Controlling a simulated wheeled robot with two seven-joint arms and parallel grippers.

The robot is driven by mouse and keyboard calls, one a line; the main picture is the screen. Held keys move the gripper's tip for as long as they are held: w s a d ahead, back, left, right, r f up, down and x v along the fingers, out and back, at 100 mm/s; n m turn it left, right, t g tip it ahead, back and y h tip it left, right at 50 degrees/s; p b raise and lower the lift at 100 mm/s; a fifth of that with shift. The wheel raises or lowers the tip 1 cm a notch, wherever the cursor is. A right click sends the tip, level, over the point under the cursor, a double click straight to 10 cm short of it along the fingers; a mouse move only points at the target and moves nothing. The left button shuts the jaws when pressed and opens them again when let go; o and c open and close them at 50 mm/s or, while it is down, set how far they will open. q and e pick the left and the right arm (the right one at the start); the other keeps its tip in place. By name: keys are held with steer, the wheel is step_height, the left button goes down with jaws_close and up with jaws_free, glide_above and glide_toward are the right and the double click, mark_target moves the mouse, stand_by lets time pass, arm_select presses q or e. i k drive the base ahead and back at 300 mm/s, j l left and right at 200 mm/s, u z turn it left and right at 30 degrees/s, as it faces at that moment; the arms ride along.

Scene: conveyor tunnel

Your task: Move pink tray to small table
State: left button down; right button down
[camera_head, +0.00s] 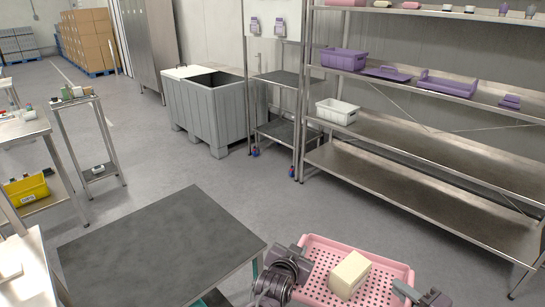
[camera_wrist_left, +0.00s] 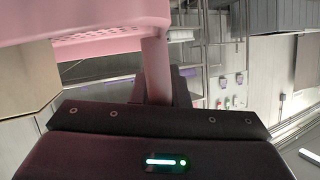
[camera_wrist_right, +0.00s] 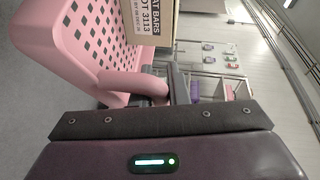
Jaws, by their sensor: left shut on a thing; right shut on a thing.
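The pink tray (camera_head: 318,257) is at the bottom right of the head view, held up in front of me. A cream box (camera_head: 349,274) lies in it; printed text shows on the box in the right wrist view (camera_wrist_right: 151,28). My left gripper (camera_head: 297,254) is shut on the tray's left end, and the pink rim (camera_wrist_left: 156,68) runs between its fingers in the left wrist view. My right gripper (camera_head: 408,291) is shut on the tray's right end, seen close up in the right wrist view (camera_wrist_right: 130,82). A small dark-topped table (camera_head: 160,245) stands left of the tray, its visible top bare.
A metal shelf rack (camera_head: 420,155) with purple trays and a white bin (camera_head: 337,111) stands at the right. A grey crate (camera_head: 205,110) is at the back. A narrow stand (camera_head: 75,100) and a yellow bin (camera_head: 25,190) are at the left. Open floor lies between.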

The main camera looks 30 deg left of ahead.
mark_target(158, 247)
steer(key=i+u, duration=0.75)
steer(key=i+l+u, duration=0.2)
steer(key=i+u, duration=0.2)
steer(key=u, duration=1.2)
steer(key=k+j, duration=0.05)
